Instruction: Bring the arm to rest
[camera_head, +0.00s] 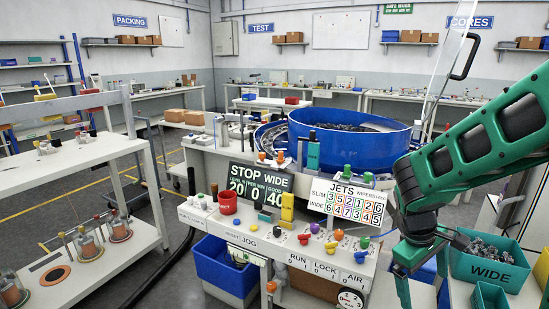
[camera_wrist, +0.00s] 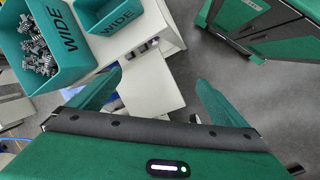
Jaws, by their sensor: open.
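My arm (camera_head: 475,135) is green and black and reaches in from the right in the head view. It is bent, with the wrist hanging down in front of the machine's right end. My gripper (camera_wrist: 158,85) shows in the wrist view with its two green fingers well apart and nothing between them. In the head view the gripper is partly cut off by the bottom edge. A green bin marked WIDE (camera_head: 490,268), holding grey metal connectors, stands to the right of the wrist. It also shows in the wrist view (camera_wrist: 65,45), at the upper left.
A control panel (camera_head: 275,235) with coloured knobs and a JETS board (camera_head: 346,205) stands left of my wrist. A large blue bowl (camera_head: 345,135) is behind. A smaller green bin (camera_head: 490,297) sits before the WIDE bin. A white bench (camera_head: 75,110) is at left; floor between is open.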

